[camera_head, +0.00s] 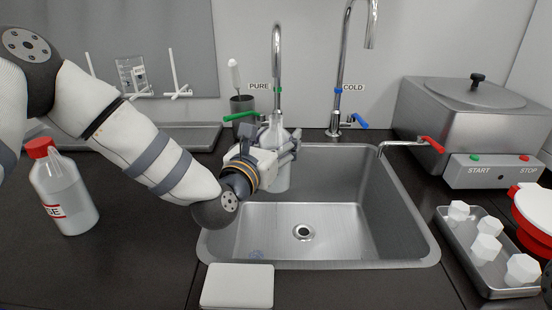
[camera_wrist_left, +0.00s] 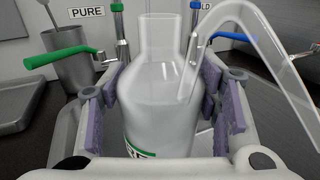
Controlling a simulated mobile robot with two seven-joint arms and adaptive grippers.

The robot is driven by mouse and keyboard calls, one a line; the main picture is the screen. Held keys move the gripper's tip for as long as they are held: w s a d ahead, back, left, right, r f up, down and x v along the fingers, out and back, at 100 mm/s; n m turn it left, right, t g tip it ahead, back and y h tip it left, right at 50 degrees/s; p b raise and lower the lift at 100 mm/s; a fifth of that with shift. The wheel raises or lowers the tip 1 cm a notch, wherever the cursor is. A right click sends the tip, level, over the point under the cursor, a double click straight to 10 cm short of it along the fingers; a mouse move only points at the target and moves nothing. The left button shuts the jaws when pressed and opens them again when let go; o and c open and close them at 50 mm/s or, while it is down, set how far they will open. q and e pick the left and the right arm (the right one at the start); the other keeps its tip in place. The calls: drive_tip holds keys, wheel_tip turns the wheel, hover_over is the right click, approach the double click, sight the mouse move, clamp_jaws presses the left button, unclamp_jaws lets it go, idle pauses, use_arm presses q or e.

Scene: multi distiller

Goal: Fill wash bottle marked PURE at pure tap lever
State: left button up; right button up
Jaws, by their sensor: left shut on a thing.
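My left gripper (camera_head: 284,150) is shut around a translucent white wash bottle (camera_head: 282,180), held upright over the back left of the sink. In the left wrist view the gripper pads (camera_wrist_left: 165,105) press both sides of the bottle (camera_wrist_left: 160,75). Its label is green-edged and mostly cut off; its neck looks open, with a clear bent tube (camera_wrist_left: 262,45) at its right. The PURE tap (camera_head: 276,50) stands behind and above the bottle. Its green lever (camera_head: 240,116) points left and also shows in the wrist view (camera_wrist_left: 58,56). Whether water flows is unclear.
The COLD tap (camera_head: 342,70) with a blue lever stands to the right. The sink (camera_head: 330,215) is otherwise empty. A red-capped bottle (camera_head: 65,195) stands at left, a white pad (camera_head: 238,286) in front. A steel bath (camera_head: 470,115) and a tray (camera_head: 510,290) of white pieces sit right.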

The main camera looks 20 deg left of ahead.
use_arm(q)
drive_tip(key=shift+r, duration=0.1)
